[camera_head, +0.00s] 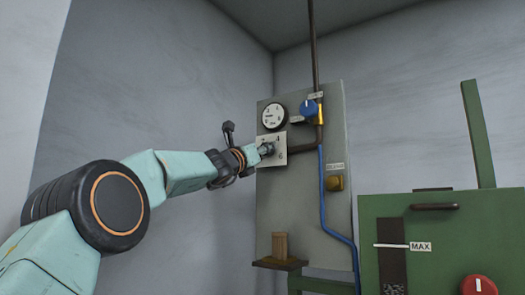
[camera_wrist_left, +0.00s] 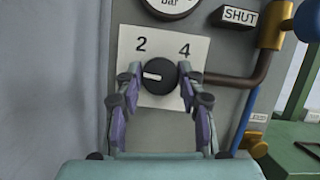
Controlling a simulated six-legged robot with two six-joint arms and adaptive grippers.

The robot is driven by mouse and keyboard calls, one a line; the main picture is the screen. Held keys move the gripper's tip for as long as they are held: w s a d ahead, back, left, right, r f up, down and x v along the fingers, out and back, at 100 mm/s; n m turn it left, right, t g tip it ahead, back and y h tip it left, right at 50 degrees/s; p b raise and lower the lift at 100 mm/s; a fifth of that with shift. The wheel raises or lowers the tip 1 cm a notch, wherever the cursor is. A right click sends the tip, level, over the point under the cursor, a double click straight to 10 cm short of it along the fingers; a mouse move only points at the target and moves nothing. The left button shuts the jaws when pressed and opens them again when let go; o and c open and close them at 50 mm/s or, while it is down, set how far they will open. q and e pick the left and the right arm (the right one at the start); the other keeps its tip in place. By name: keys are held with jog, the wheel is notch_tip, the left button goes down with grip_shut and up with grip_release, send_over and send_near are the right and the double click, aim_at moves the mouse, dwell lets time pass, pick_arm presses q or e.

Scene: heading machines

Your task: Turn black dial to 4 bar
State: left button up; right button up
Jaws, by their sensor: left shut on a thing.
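The black dial (camera_wrist_left: 158,77) sits on a white plate (camera_wrist_left: 132,45) with the numbers 2 at upper left and 4 at upper right. Its white pointer mark points left in the left wrist view. My left gripper (camera_wrist_left: 160,82) is shut on the dial, with one finger at each side. In the head view the left gripper (camera_head: 264,150) reaches the white plate (camera_head: 281,157), which also shows a 6 at lower right; the dial is mostly hidden there. A round white gauge (camera_head: 274,116) is above the plate; its reading is too small to tell.
A blue-handled valve (camera_head: 308,108) with a brown pipe is right of the gauge, near a SHUT label (camera_wrist_left: 240,16). A blue hose (camera_head: 322,200) runs down the grey panel (camera_head: 300,225). A small wooden block (camera_head: 279,246) stands on a shelf below. A green machine (camera_head: 450,230) is at right.

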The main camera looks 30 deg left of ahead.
pick_arm(q)
jog(key=shift+m, duration=0.5)
jog(key=shift+c, duration=0.3)
jog(key=shift+a+r+m+g+h+p, duration=0.15)
jog(key=shift+m+h+p, duration=0.55)
jog(key=shift+m, duration=0.8)
jog(key=shift+d+f+m+g+h+p, duration=0.1)
jog(key=shift+m+g+h+p, duration=0.15)
jog(key=shift+m+h+p, duration=0.9)
jog(key=shift+a+r+m+g+h, duration=0.15)
jog(key=shift+m+h, duration=0.4)
jog(key=shift+m, duration=1.3)
jog(key=o, duration=1.2)
jog(key=shift+w+f, duration=0.2)
jog(key=shift+s+d, duration=0.1)
jog(key=shift+s, duration=0.05)
